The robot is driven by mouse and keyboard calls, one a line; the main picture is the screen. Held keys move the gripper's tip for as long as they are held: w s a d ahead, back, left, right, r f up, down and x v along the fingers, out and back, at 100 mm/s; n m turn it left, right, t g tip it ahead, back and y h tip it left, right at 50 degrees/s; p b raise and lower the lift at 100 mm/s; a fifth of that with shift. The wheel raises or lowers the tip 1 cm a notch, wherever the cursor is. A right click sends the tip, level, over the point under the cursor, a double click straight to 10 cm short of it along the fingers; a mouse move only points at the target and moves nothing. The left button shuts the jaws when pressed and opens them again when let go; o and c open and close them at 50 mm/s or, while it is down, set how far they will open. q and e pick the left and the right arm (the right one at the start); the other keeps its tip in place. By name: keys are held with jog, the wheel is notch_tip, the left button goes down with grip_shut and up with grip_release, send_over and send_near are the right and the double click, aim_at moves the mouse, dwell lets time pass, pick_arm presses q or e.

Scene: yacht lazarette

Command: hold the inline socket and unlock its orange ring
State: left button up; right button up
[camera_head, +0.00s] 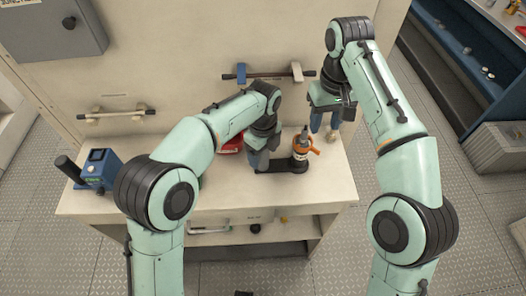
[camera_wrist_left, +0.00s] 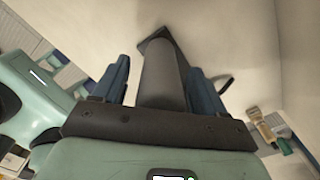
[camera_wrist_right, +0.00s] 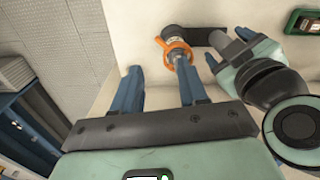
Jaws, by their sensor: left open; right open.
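The inline socket (camera_head: 301,146) stands on the bench with its orange ring (camera_head: 300,154) around it; in the right wrist view the socket (camera_wrist_right: 176,36) and ring (camera_wrist_right: 176,54) lie just beyond the fingertips. A dark arm links it to a thick grey cylinder (camera_wrist_left: 163,78). My left gripper (camera_head: 259,160) is open, with the cylinder between its blue fingers in the left wrist view; contact cannot be told. My right gripper (camera_head: 325,130) is open and empty, just right of the socket in the head view, apart from the ring.
A blue device (camera_head: 98,168) with a black handle stands at the bench's left. A red item (camera_head: 231,145) lies behind my left gripper. Rails (camera_head: 117,113) and (camera_head: 268,75) are on the back panel. The bench front (camera_head: 230,199) is clear.

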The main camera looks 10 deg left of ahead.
pick_arm(q)
jog(key=shift+f, duration=0.1)
grip_shut()
pick_arm(e)
jog(key=c, duration=0.6)
jog(key=shift+s+d+f+h, duration=0.15)
jog(key=shift+f+h, duration=0.15)
grip_shut()
jog(key=s+d+f+m+t+h, duration=0.2)
jog(key=s+d+f+m+h, duration=0.15)
jog(key=s+d+h, duration=0.6)
jog(key=s+a+f+n+t, duration=0.2)
jog(key=a+f+n+t, duration=0.2)
jog(key=a, duration=0.5)
jog(key=s+a+f+n+t, duration=0.3)
jog(key=a+f+n+t, duration=0.1)
jog(key=a+n+t, duration=0.3)
jog(key=a+t, duration=0.2)
jog(key=a, duration=0.1)
jog(key=shift+a, duration=0.15)
